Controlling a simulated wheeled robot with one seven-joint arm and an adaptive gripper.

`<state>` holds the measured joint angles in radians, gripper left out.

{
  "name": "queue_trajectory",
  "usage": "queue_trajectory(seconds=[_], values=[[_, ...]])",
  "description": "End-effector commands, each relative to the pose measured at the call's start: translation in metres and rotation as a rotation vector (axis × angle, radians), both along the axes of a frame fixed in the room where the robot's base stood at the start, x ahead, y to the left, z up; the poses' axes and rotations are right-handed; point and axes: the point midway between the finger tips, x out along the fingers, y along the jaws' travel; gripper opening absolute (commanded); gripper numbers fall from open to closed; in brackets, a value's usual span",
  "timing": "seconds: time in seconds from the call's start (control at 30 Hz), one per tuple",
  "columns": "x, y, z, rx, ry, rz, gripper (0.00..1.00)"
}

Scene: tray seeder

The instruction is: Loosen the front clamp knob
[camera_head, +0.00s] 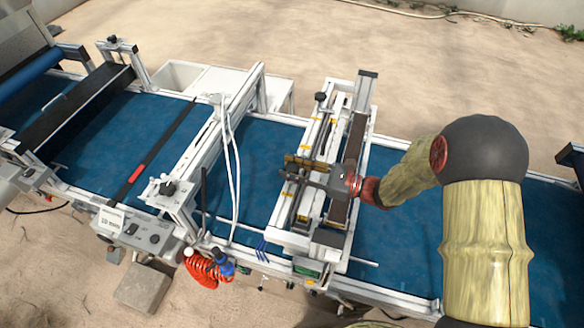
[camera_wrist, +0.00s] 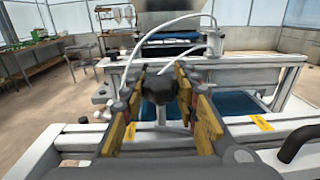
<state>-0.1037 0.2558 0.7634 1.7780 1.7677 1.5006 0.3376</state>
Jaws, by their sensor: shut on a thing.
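My gripper (camera_head: 287,167) reaches in from the right over the seeder's white cross frame in the head view. In the wrist view its two yellow-padded fingers (camera_wrist: 160,82) stand either side of a black lobed clamp knob (camera_wrist: 158,90) and are shut on it. The knob sits on a pale stem, upright between the fingertips. In the head view the fingers and wrist hide this knob. Another black knob (camera_head: 320,97) stands apart at the far end of the same frame.
A blue conveyor belt (camera_head: 395,240) runs beneath. A second white cross frame (camera_head: 215,140) with white hoses (camera_head: 232,165) stands to the left. A coiled red hose (camera_head: 205,268) hangs at the front edge. In the wrist view a black handle (camera_wrist: 300,143) is at right.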

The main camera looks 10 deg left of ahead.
Motion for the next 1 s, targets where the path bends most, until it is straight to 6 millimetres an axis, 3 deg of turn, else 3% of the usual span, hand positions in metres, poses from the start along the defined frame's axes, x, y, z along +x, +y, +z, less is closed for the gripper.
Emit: queue_trajectory(seconds=[0.43,0.8,0.83,1.0], values=[[0.0016,0.0003,0.0006,0.002,-0.003,0.242,0.05],[0.0007,-0.0002,0.0005,0.000,-0.001,0.267,0.05],[0.0007,-0.0002,0.0006,0.000,-0.001,0.267,0.31],[0.0005,-0.0002,0.0004,0.000,-0.001,0.266,0.41]])
